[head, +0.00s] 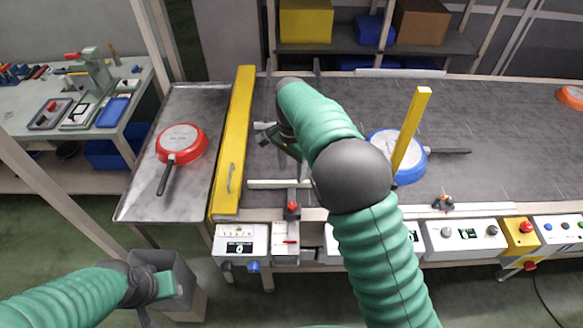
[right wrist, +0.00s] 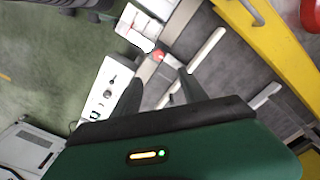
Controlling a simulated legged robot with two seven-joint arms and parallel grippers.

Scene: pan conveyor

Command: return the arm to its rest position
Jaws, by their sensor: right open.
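My right arm reaches over the left end of the dark conveyor (head: 480,120). Its gripper (head: 283,150) points down there, partly hidden by the arm in the head view. In the right wrist view the gripper (right wrist: 160,92) has its two dark fingers apart with nothing between them. My left arm comes in at the lower left; its gripper (head: 170,285) is low in front of the metal table, and its fingers are not clear.
An upturned red pan (head: 181,142) lies on the metal table (head: 205,105), left of the yellow barrier (head: 232,150). A blue pan (head: 412,170) lies on the conveyor behind a yellow post (head: 411,130). Another red pan (head: 571,97) is far right. Control boxes (head: 460,236) line the front edge.

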